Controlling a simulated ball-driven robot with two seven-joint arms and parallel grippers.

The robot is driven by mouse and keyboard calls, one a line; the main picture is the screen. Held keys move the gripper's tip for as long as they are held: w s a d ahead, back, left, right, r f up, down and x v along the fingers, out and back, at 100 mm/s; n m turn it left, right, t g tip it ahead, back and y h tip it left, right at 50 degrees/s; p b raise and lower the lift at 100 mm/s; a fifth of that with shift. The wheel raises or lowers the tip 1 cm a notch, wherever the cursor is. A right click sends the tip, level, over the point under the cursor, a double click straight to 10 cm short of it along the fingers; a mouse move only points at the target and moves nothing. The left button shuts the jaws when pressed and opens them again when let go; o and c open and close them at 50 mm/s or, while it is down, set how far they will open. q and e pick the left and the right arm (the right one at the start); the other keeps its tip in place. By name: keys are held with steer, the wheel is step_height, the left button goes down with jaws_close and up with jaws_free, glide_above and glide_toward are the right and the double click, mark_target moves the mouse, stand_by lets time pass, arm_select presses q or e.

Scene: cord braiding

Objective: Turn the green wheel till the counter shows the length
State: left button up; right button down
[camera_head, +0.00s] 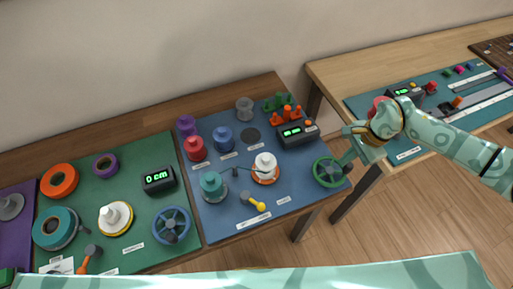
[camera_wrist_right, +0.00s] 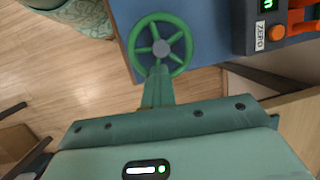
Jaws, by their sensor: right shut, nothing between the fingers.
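The green wheel (camera_head: 329,172) is at the right edge of the blue mat. It also shows in the right wrist view, with its spokes and grey hub (camera_wrist_right: 161,47) in clear sight. My right gripper (camera_head: 346,160) is at the wheel's right side, and its shut fingers (camera_wrist_right: 156,76) point at the near rim with nothing between them. I cannot tell whether they touch the rim. The dark counter (camera_head: 297,135) stands behind the wheel with lit green digits too small to read. Part of it shows in the right wrist view (camera_wrist_right: 262,45), with its display cut off. My left gripper is out of view.
An orange clamp (camera_head: 287,116) stands behind the counter. A white-topped spool (camera_head: 265,166) and a teal spool (camera_head: 212,185) are left of the wheel. A green mat with a blue wheel (camera_head: 171,225) and a second counter (camera_head: 158,179) reading 0 cm lies further left. A gap separates the two tables.

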steer(key=shift+s+a+p, duration=1.25)
steer(key=shift+s+a, duration=0.35)
steer(key=shift+a, duration=0.25)
steer(key=c, duration=1.2)
jaws_free()
steer(key=shift+c, duration=0.2)
